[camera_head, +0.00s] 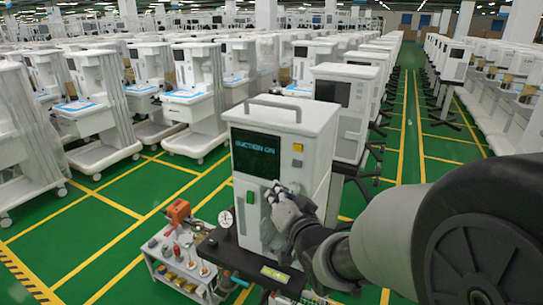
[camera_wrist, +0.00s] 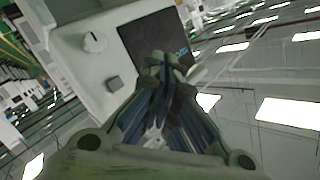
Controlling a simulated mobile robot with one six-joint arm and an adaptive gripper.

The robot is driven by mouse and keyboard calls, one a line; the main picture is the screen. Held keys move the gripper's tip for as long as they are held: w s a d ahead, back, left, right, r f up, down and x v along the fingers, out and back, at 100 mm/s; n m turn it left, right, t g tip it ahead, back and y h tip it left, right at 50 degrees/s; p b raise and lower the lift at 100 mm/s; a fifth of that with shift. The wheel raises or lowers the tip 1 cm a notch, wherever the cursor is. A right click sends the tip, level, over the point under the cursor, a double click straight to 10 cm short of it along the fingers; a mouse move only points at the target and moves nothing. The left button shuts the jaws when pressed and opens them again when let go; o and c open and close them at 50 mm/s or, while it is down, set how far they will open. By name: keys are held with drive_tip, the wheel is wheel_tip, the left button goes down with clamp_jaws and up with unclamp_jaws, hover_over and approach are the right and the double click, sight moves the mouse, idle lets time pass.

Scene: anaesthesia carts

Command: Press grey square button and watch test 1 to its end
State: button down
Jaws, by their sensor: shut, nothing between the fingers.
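A white machine (camera_head: 317,127) with a top handle stands in front of me. Its dark screen (camera_head: 256,155) reads "SUCTION ON" in cyan; the screen (camera_wrist: 145,38) also shows tilted in the wrist view. A grey square button (camera_head: 250,197) sits low on the front panel and shows clear of the fingers in the wrist view (camera_wrist: 114,84). A pale round knob (camera_wrist: 95,42) sits beside it in the wrist view; my gripper seems to hide it in the head view. My gripper (camera_head: 274,189) is shut and empty, in front of the panel right of the button. I cannot tell whether its tips touch the panel.
A small cart (camera_head: 160,260) with an orange device (camera_head: 178,211), a round gauge (camera_head: 225,218) and several fittings stands at the lower left. Rows of white carts (camera_head: 195,95) fill the left and back. A green aisle with yellow lines (camera_head: 405,130) runs clear to the back.

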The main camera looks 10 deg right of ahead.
sight(297, 164)
drive_tip(key=shift+w+d+p, duration=0.3)
drive_tip(key=shift+w+d, duration=0.55)
drive_tip(key=shift+w, duration=0.35)
drive_tip(key=shift+w+d+p, duration=0.35)
drive_tip(key=shift+w+d, duration=0.55)
drive_tip(key=shift+w, duration=0.25)
drive_tip(key=shift+w+d+p, duration=0.3)
drive_tip(key=shift+w+d, duration=0.55)
drive_tip(key=shift+w, duration=0.35)
drive_tip(key=shift+w+d, duration=0.1)
drive_tip(key=shift+w, duration=0.05)
drive_tip(key=shift+w+d, duration=0.1)
drive_tip(key=shift+w, duration=0.1)
drive_tip(key=shift+w+d, duration=0.3)
drive_tip(key=shift+w, duration=0.1)
drive_tip(key=shift+s+a, duration=0.1)
drive_tip(key=shift+s, duration=0.05)
drive_tip(key=shift+s+a+b, duration=0.4)
drive_tip(key=shift+s+a, duration=0.05)
drive_tip(key=shift+s, duration=0.15)
